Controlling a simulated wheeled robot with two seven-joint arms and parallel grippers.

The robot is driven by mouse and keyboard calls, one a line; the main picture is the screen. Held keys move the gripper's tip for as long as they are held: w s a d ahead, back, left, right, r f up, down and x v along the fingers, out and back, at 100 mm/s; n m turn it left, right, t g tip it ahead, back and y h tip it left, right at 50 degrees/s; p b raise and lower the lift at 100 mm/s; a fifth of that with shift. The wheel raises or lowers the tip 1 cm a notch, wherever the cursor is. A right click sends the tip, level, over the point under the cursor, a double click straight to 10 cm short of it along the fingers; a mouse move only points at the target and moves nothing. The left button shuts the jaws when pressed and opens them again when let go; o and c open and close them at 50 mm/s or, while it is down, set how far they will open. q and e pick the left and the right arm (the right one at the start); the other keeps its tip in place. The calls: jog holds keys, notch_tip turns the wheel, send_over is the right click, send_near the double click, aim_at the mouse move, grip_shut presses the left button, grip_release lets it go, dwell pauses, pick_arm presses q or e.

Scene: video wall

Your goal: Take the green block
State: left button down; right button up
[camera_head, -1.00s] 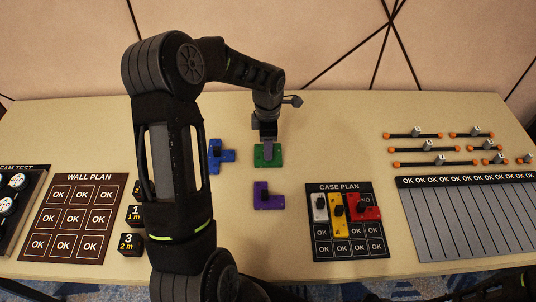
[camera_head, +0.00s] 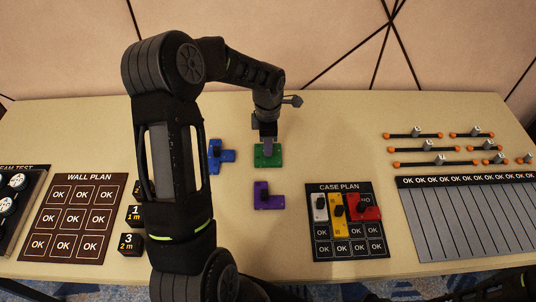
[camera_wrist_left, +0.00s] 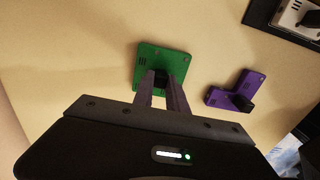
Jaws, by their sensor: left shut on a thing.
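The green block (camera_head: 276,160) lies on the table, near the middle of the head view. My left gripper (camera_head: 267,149) is over it, pointing down. In the left wrist view my left gripper (camera_wrist_left: 164,84) is shut on the dark knob of the green block (camera_wrist_left: 175,59), with a finger on each side. I cannot tell any gap between the block and the table. My right gripper does not show in these views.
A purple block (camera_head: 271,202) lies in front of the green one, and a blue block (camera_head: 228,155) lies to its left. The case plan board (camera_head: 347,246) holds white, yellow and red blocks. Rods with orange ends (camera_head: 415,136) lie at the right. The table behind the rods is bare.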

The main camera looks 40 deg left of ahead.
pick_arm(q)
jog(key=shift+r, duration=0.1)
dwell(0.7)
notch_tip(320, 180, up, 10)
jog(key=b, duration=0.1)
dwell(0.3)
dwell(0.5)
